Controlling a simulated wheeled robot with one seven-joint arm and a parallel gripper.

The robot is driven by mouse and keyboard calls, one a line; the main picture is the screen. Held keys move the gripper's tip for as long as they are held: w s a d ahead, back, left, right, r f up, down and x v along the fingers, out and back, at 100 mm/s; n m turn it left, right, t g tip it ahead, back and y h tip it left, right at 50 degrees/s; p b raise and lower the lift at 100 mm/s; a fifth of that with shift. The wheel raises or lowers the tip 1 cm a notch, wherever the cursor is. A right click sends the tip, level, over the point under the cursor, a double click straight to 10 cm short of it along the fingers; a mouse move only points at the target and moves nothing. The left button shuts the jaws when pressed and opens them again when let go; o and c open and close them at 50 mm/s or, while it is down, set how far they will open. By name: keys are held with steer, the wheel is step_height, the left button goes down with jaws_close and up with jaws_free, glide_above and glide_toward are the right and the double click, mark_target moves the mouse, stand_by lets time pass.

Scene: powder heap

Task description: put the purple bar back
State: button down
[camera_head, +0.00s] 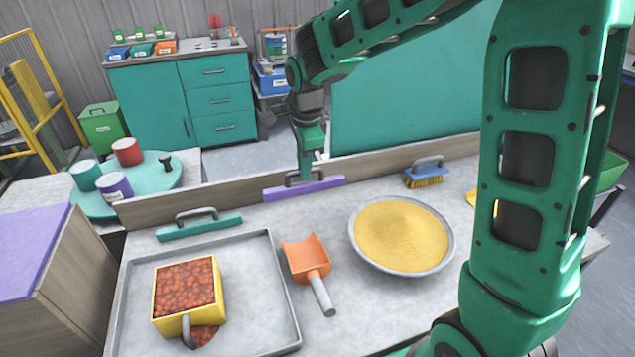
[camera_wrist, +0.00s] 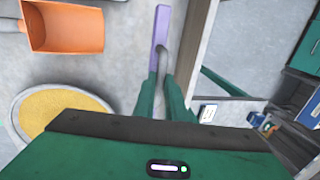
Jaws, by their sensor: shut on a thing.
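The purple bar (camera_head: 325,186) lies along the back of the table, beside the low wooden back board. It has a grey handle on top. My gripper (camera_head: 306,176) points down over the bar and is shut on its handle. In the wrist view the purple bar (camera_wrist: 161,25) runs away from my gripper (camera_wrist: 161,85), whose two green fingers sit on either side of the grey handle. The fingers hide part of the bar and handle. I cannot tell whether the bar touches the table.
A teal bar (camera_head: 199,228) with a handle lies to the left. A metal tray (camera_head: 258,290) holds a yellow container (camera_head: 219,290) of red granules. An orange scoop (camera_head: 307,259), a bowl of yellow powder (camera_head: 402,235) and a blue brush (camera_head: 427,171) lie nearby. The wooden board (camera_head: 232,195) edges the table.

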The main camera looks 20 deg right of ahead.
steer(key=shift+w+d+f, duration=0.25)
steer(key=shift+d+f, duration=0.4)
steer(key=shift+f, duration=0.45)
steer(key=shift+w+d+f, duration=0.3)
steer(key=shift+d+f, duration=0.35)
steer(key=shift+f, duration=0.4)
steer(key=shift+w+d+f, duration=0.25)
steer(key=shift+d+f, duration=0.4)
steer(key=shift+f, duration=0.45)
steer(key=shift+f, duration=0.15)
steer(key=c, duration=1.8)
jaws_free()
